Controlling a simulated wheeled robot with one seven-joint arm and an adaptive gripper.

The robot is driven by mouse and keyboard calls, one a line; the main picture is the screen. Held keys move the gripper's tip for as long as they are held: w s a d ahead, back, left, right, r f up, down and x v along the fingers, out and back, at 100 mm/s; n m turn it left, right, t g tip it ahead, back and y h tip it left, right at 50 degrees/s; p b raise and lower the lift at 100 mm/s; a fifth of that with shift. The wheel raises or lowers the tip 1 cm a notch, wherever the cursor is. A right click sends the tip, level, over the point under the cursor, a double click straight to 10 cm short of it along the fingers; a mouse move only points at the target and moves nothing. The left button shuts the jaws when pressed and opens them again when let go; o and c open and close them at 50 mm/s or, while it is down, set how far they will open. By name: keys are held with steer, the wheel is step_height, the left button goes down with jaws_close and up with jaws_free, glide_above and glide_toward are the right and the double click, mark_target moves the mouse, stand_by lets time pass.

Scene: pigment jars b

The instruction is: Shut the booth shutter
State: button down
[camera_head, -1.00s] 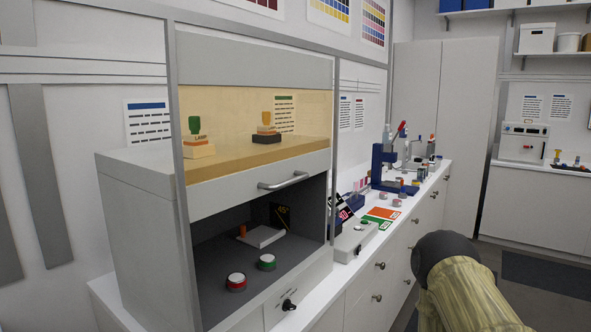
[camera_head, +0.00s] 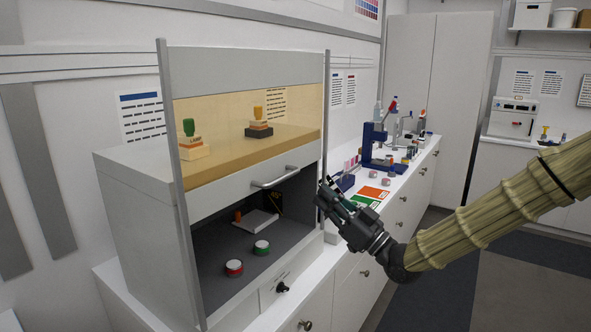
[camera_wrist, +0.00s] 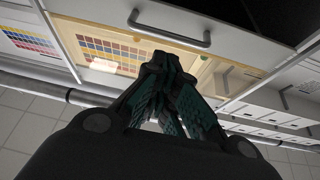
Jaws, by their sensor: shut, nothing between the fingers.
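The booth shutter (camera_head: 230,201) is a framed amber pane with a grey lower rail. It stands partway, with a dark open gap beneath it. Its bar handle (camera_head: 282,177) is on the lower rail and also shows in the wrist view (camera_wrist: 166,37). My gripper (camera_head: 325,190) is shut and empty, in front of the booth's right edge, to the right of the handle and a little lower. In the wrist view my gripper (camera_wrist: 164,62) points toward the rail. I see no contact with the handle.
Red-banded (camera_head: 234,268) and green-banded (camera_head: 262,247) jars stand on the booth floor below the shutter. A blue stand (camera_head: 373,150) and several small jars are on the counter to the right. A knob (camera_head: 282,288) sticks out below the booth. The floor at right is clear.

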steer(key=w+a+r+n+y+p, duration=0.1)
steer(key=w+a+r+p, duration=0.4)
steer(key=r, duration=0.4)
steer(key=a+f+p, duration=0.1)
steer(key=f, duration=0.1)
steer(key=a+f+p, duration=0.1)
steer(key=shift+a+f, duration=0.15)
steer(key=shift+f, duration=0.2)
steer(key=shift+f, duration=0.15)
step_height(320, 180, down, 28)
steer(key=b, duration=2.3)
steer(key=shift+r, duration=0.2)
steer(key=shift+f, duration=0.1)
